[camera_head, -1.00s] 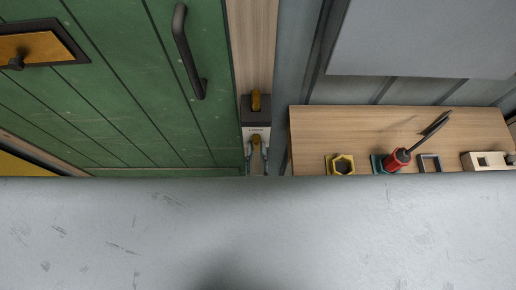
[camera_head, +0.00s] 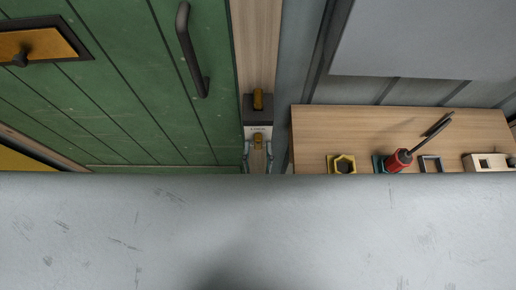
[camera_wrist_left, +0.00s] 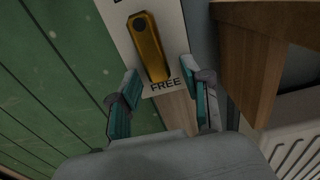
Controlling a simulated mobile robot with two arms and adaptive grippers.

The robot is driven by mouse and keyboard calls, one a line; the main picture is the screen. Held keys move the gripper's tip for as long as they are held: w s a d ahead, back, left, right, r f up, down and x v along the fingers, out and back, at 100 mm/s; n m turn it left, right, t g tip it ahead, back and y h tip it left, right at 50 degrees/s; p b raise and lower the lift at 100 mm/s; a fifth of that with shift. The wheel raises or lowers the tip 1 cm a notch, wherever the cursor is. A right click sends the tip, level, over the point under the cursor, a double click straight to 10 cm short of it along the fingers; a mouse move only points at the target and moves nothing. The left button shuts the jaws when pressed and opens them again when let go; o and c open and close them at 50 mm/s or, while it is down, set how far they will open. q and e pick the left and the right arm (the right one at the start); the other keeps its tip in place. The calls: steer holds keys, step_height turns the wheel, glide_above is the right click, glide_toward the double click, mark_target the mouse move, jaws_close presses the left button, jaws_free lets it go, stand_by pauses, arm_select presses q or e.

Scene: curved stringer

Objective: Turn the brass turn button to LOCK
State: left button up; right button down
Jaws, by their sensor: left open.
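The brass turn button (camera_wrist_left: 148,48) is on a white plate (camera_wrist_left: 119,35) in the left wrist view. Its round pivot is at the top and its free end points down to the word FREE. In the head view the button (camera_head: 257,140) sits just below the LOCK lettering, on the post right of the green door. My left gripper (camera_wrist_left: 158,70) is open, with one finger on each side of the button's lower end. Gaps show on both sides. In the head view its fingertips (camera_head: 258,157) rise just above the grey surface. My right gripper is not in view.
A second brass piece (camera_head: 257,101) sits on a dark block above the plate. The green door (camera_head: 130,90) has a dark handle (camera_head: 188,50). A wooden shelf (camera_head: 340,125) at right holds a yellow hexagonal piece (camera_head: 343,164) and a red-handled tool (camera_head: 398,160).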

arm_select(q)
steer(key=s, duration=1.2)
